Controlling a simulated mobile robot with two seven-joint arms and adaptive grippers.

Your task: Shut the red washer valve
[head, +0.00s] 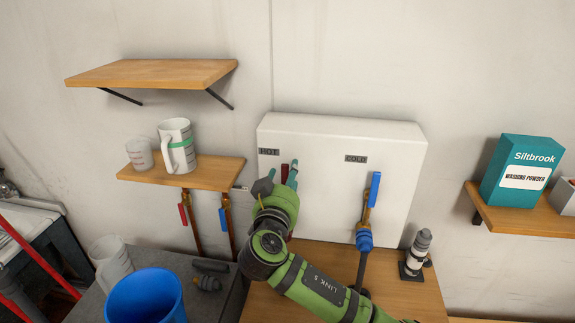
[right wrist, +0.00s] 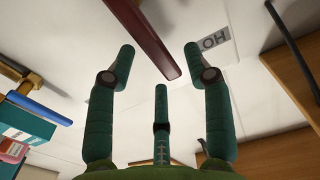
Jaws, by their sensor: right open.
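The red washer valve lever (head: 284,172) shows beneath the HOT label (head: 269,152) of the white wall box (head: 325,133); the gripper hides much of this valve. In the right wrist view the red lever (right wrist: 145,40) runs from the top edge down between the outer fingers, its end just beyond the lower finger's tip. I see no clear contact. My right gripper (head: 280,178) is open in front of the lever, and its three teal fingers (right wrist: 160,62) are spread. The blue lever (head: 374,188) under the COLD label (head: 356,158) stands upright. My left gripper is not in view.
Left of the box, another red lever (head: 183,213) and blue lever (head: 222,218) hang on copper pipes below a small shelf (head: 205,172) with a mug (head: 176,146). A blue bucket (head: 145,298) stands lower left. A grey-black fitting (head: 415,256) stands right of the box.

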